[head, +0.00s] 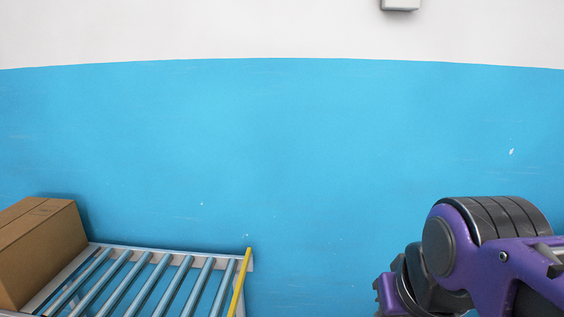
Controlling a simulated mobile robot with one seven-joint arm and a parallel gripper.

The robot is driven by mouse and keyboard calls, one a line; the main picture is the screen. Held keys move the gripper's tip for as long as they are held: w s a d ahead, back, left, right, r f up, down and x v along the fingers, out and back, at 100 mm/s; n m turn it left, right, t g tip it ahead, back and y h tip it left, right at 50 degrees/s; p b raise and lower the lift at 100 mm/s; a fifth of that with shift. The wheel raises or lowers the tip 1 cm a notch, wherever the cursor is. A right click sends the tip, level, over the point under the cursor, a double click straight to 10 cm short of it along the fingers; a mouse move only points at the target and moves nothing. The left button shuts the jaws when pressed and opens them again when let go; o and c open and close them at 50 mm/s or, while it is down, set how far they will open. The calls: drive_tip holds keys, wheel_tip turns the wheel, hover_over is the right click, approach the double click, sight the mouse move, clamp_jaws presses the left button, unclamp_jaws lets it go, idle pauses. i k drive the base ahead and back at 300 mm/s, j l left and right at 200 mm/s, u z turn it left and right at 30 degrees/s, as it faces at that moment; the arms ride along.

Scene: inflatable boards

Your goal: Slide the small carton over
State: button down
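A brown cardboard carton (42,250) stands at the far left, partly cut off by the picture's left edge. It sits at the left end of a roller conveyor (170,252), whose near part is cut off by the bottom edge. No other carton shows, so I cannot tell whether this is the small one. My purple and black arm comes in at the lower right, well apart from the carton. The fingers of my gripper lie outside the picture.
A yellow bar (240,284) crosses the right end of the conveyor. A blue and white wall (330,150) stands behind. A grey box (400,4) is mounted high on it. The space between the conveyor and my arm looks clear.

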sight(29, 264)
drive_tip(key=j+u, duration=0.15)
drive_tip(key=u, duration=1.7)
